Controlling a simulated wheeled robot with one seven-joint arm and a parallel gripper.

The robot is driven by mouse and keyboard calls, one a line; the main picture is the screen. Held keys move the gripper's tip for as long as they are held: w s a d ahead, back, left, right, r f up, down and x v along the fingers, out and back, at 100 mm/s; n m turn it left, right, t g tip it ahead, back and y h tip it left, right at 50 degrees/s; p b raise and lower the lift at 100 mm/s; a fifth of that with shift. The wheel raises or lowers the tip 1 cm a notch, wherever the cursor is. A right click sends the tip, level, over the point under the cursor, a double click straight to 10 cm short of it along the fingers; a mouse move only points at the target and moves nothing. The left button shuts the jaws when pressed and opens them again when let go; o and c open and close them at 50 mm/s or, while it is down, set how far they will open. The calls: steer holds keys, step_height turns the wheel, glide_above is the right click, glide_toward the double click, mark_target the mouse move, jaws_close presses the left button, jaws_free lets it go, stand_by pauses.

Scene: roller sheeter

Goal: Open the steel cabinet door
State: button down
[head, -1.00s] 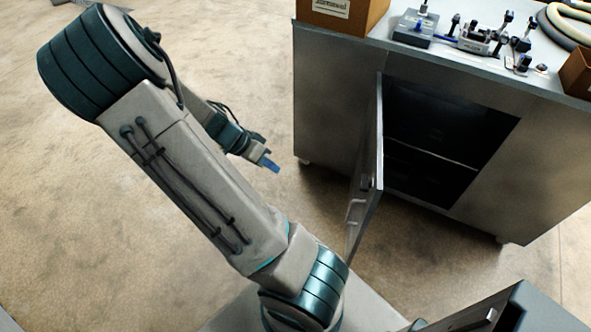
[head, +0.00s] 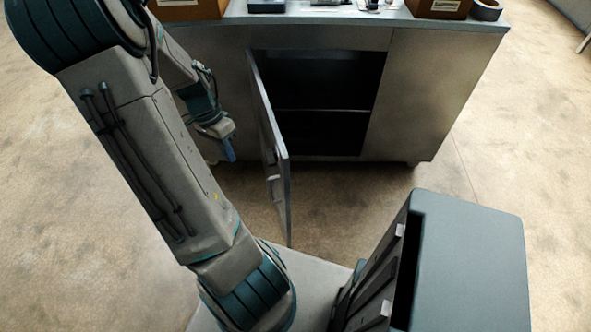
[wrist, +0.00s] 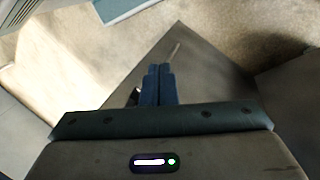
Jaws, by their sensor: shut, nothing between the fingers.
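The steel cabinet (head: 430,85) stands ahead in the head view. Its door (head: 273,150) is swung wide open on its left side, toward me, with a handle (head: 276,190) on its outer face. The dark interior (head: 320,95) shows one shelf. My gripper (head: 230,152) is left of the door, apart from the handle, with its blue fingers pointing down. In the wrist view my gripper (wrist: 158,72) has its fingers together and empty, with a grey flat panel beyond them that looks like the door (wrist: 195,65).
Cardboard boxes (head: 440,8) and small tools stand on the cabinet top, with a dark roll (head: 486,10) at its right end. A dark grey box-shaped unit (head: 470,250) is at the lower right. Bare floor (head: 530,140) lies to the right of the cabinet.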

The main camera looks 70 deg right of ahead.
mark_target(279, 146)
steer(key=s+d+r+m+t, duration=0.1)
steer(key=s+d, duration=0.1)
steer(key=s, duration=0.2)
steer(key=s+d+r+m+t+b, duration=0.1)
steer(key=s+d+t, duration=0.1)
steer(key=s+d, duration=0.1)
steer(key=s+d+m+t+y+b, duration=0.1)
steer(key=s+d, duration=0.1)
steer(key=s, duration=0.2)
steer(key=shift+s+d+r+t, duration=0.25)
steer(key=shift+s+r+t, duration=0.05)
steer(key=shift+r, duration=0.1)
steer(key=s+d+f+m, duration=0.2)
steer(key=s+d+m, duration=0.15)
steer(key=s, duration=0.55)
steer(key=w+a+f+b, duration=0.1)
steer(key=w+a+f, duration=0.3)
steer(key=f, duration=0.5)
steer(key=shift+w+f+t+b, duration=0.4)
steer(key=shift+w, duration=0.05)
steer(key=shift+m, duration=0.25)
